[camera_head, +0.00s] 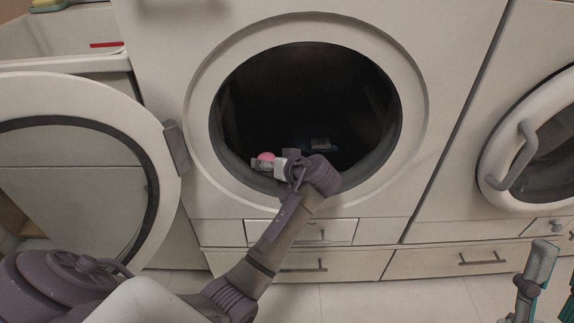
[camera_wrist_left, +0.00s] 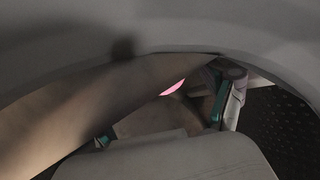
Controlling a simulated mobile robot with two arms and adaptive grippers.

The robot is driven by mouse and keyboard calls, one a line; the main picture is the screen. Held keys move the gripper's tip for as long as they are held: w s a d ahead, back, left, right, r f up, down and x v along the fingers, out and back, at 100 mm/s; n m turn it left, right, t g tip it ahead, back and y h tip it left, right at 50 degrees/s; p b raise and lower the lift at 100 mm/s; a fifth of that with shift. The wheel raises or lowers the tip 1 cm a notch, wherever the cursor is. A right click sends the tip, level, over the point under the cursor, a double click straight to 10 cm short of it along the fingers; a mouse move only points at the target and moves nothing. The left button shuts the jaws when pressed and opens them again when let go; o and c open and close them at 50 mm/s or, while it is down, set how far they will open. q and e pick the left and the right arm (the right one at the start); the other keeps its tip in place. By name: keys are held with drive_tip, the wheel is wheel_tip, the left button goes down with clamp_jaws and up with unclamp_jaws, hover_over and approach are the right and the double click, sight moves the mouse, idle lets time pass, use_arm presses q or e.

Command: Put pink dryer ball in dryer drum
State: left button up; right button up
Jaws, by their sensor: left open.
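The dryer drum (camera_head: 300,90) is a dark round opening in the white machine in the middle of the head view. The pink dryer ball (camera_head: 266,156) shows at the lower left of the opening, by my left gripper (camera_head: 266,164). In the left wrist view only a pink sliver of the ball (camera_wrist_left: 173,88) shows, partly hidden, beyond my left gripper (camera_wrist_left: 163,122). The left gripper is open; I cannot tell whether it touches the ball. My right gripper (camera_head: 537,275) is at the lower right, away from the drum; its jaws are unclear.
The round dryer door (camera_head: 75,92) stands open on the left. A small bluish item (camera_head: 318,145) shows inside the drum. A second machine with a shut round door (camera_head: 508,155) stands at the right. A pale basin (camera_head: 55,35) is at the upper left.

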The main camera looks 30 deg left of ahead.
use_arm(q)
drive_tip(key=p+v, duration=0.2)
drive_tip(key=v, duration=0.1)
drive_tip(key=shift+r, duration=0.1)
drive_tip(key=p+v, duration=0.1)
drive_tip(key=v, duration=0.2)
drive_tip(key=shift+p, duration=0.35)
use_arm(e)
drive_tip(key=w+f+g+h, duration=0.4)
drive_tip(key=w+f+g, duration=0.3)
drive_tip(key=f+g, duration=0.4)
use_arm(q)
drive_tip(key=shift+p+v, duration=0.7)
drive_tip(key=shift+v, duration=0.4)
drive_tip(key=p+v, duration=0.1)
drive_tip(key=v, duration=0.2)
use_arm(e)
drive_tip(key=s+d+f+g+h, duration=0.1)
drive_tip(key=s+f+g, duration=0.2)
drive_tip(key=f, duration=0.3)
drive_tip(key=s+d+f+g+h, duration=0.1)
drive_tip(key=s+d+f+g, duration=0.1)
drive_tip(key=f, duration=0.5)
drive_tip(key=shift+s+d+m+g, duration=0.25)
drive_tip(key=shift+s+g, duration=0.25)
drive_tip(key=shift+g, duration=0.4)
drive_tip(key=shift+a, duration=0.1)
